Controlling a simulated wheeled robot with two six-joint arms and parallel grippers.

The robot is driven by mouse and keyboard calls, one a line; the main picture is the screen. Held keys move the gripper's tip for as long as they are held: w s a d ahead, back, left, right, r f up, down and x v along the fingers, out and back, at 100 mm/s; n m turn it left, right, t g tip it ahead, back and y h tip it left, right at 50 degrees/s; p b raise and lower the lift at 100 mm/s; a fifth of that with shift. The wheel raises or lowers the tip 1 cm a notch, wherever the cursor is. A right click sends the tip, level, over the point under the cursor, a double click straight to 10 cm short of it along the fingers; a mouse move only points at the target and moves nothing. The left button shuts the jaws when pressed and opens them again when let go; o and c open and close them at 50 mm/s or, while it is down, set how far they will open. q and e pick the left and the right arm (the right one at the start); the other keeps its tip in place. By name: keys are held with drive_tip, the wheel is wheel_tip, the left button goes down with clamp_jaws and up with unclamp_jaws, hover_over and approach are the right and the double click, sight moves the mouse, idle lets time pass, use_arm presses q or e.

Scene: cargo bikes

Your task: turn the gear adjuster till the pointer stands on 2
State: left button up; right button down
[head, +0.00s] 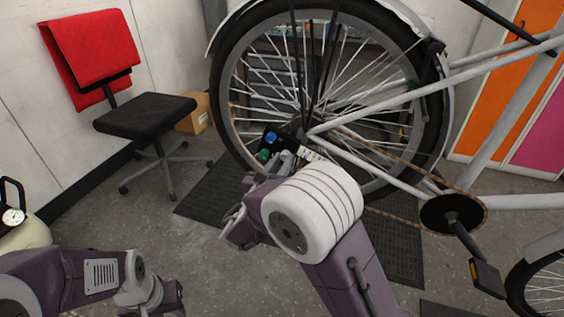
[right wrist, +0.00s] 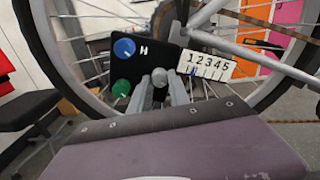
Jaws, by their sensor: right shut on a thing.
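A black plate at the hub of the bike's rear wheel carries a blue knob (right wrist: 124,47), marked H beside it, a green knob (right wrist: 121,88) and a grey knob, the gear adjuster (right wrist: 160,76). A white scale (right wrist: 207,63) numbered 1 to 5 sits to the right of the plate. A small blue pointer (right wrist: 192,72) shows at its left end, close to the 1. My right gripper (right wrist: 161,90) is shut on the grey knob, one finger on each side. In the head view the right gripper (head: 284,158) partly hides the knob. My left gripper's fingers are not visible.
The rear wheel (head: 226,120) and chain (head: 400,168) surround the work spot. A black chair (head: 145,116) with a red backrest and a cardboard box (head: 195,115) stand to the left. A pedal (head: 487,278) hangs at the lower right.

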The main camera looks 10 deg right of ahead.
drive_tip(key=shift+f+m+b, duration=0.25)
drive_tip(key=shift+m+b, duration=1.15)
drive_tip(key=m+b, duration=1.2)
drive_tip(key=b, duration=0.3)
drive_tip(key=shift+a, duration=0.1)
drive_tip(key=shift+r+m+b, duration=0.2)
drive_tip(key=shift+m+b, duration=1.3)
drive_tip(key=shift+b, duration=0.1)
drive_tip(key=c, duration=1.2)
unclamp_jaws()
drive_tip(key=shift+c, duration=0.2)
drive_tip(key=shift+r, duration=0.1)
